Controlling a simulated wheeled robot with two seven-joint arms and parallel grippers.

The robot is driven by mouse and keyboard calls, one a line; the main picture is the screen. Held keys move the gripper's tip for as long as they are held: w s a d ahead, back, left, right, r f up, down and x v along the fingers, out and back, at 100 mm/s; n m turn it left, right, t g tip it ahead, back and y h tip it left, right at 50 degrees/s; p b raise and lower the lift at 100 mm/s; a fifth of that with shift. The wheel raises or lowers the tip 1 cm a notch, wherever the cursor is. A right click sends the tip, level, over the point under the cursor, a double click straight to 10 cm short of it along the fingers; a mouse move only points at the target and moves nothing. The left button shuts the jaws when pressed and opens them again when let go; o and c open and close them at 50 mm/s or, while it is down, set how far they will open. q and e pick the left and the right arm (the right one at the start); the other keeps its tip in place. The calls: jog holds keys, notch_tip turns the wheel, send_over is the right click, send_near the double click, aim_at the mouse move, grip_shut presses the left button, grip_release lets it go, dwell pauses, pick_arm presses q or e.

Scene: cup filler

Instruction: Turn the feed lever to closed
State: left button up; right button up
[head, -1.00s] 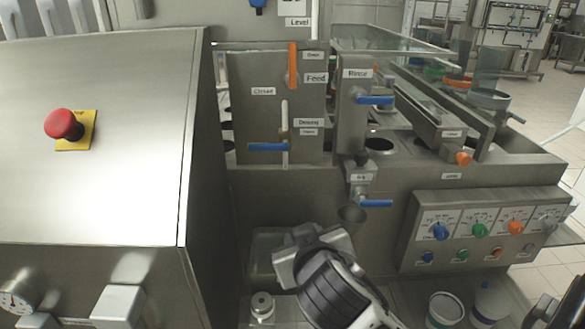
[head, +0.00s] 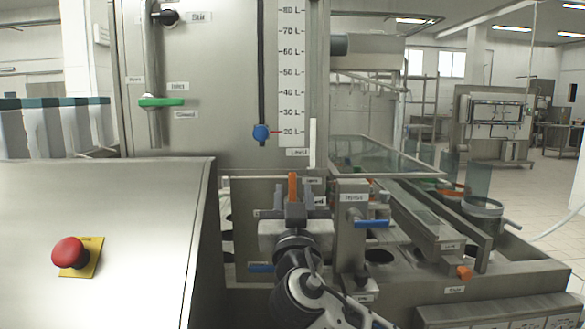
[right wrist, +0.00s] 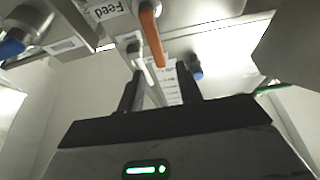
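The feed lever has an orange handle (head: 292,187) that points straight up on the steel panel. In the right wrist view the orange handle (right wrist: 152,38) lies beyond the gap between my fingers, near the Feed label (right wrist: 105,8). My right gripper (head: 294,198) is in front of the panel, around the lever's lower end in the head view. Its two fingers are apart, and the wrist view also shows the gripper (right wrist: 158,85) open with nothing clearly between the fingers. I cannot tell whether they touch the lever. My right gripper covers the lever's pivot. My left gripper is not in view.
A blue-handled rinse lever (head: 372,223) is close on the right. Another blue handle (head: 261,268) is low on the left. A sloped steel housing with a red stop button (head: 70,252) fills the left. A level gauge with a blue knob (head: 261,132) stands above.

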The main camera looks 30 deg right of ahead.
aim_at(293, 180)
jog(key=p+x, duration=0.1)
jog(key=x, duration=0.4)
jog(key=shift+w+d, duration=0.15)
jog(key=shift+w, duration=0.15)
grip_shut()
